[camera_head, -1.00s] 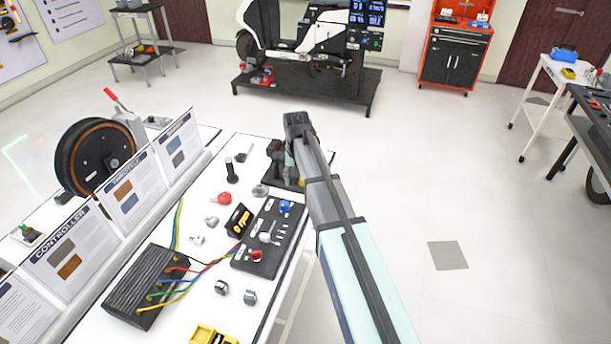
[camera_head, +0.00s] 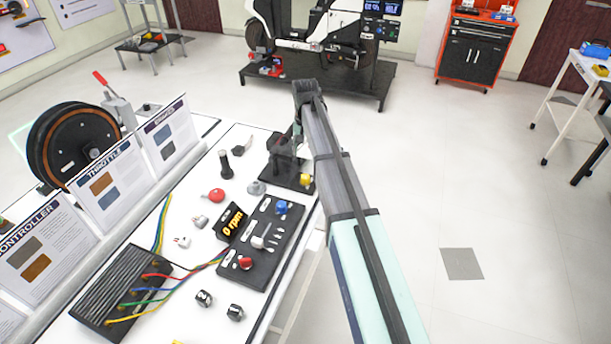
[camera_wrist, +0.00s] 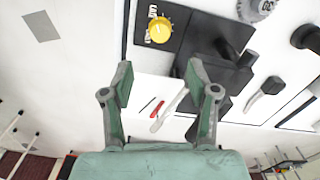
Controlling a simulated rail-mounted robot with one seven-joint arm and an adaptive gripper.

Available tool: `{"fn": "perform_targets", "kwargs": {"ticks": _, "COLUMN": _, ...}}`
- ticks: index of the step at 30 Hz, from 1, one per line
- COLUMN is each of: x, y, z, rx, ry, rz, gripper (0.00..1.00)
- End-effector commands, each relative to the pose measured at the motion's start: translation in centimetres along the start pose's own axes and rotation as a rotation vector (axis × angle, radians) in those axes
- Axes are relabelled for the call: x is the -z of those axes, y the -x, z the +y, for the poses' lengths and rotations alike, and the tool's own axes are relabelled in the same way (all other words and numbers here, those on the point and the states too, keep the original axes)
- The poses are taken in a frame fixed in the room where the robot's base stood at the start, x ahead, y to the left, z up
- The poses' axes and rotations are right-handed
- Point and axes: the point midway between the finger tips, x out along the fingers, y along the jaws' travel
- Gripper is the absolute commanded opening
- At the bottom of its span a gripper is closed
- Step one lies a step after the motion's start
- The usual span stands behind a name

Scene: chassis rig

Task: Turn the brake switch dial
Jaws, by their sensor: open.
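The yellow dial (camera_head: 305,180), with a pointer mark on its face, sits on a black plate (camera_head: 279,177) at the right edge of the white bench, beside my arm. In the wrist view the yellow dial (camera_wrist: 158,28) lies on the plate's near corner, with small labels around it. A black block with a handle (camera_wrist: 222,52) stands beside the dial. My gripper (camera_wrist: 159,78) is open and empty. In the wrist view its fingertips are below the dial, apart from it, and the right finger overlaps the black handle. In the head view my arm partly hides the gripper.
A control panel (camera_head: 260,243) with blue and red knobs, an rpm display (camera_head: 233,222), a red button (camera_head: 216,195) and a wired controller box (camera_head: 122,290) share the bench. Upright information boards line its left side.

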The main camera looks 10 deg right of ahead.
Motion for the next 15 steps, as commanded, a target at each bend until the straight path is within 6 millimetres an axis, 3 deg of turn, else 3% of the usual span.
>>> {"fn": "perform_targets", "kwargs": {"ticks": 15, "x": 0.0, "y": -9.5, "z": 0.0, "rx": -0.001, "ry": 0.000, "rz": -0.002, "gripper": 0.59}}
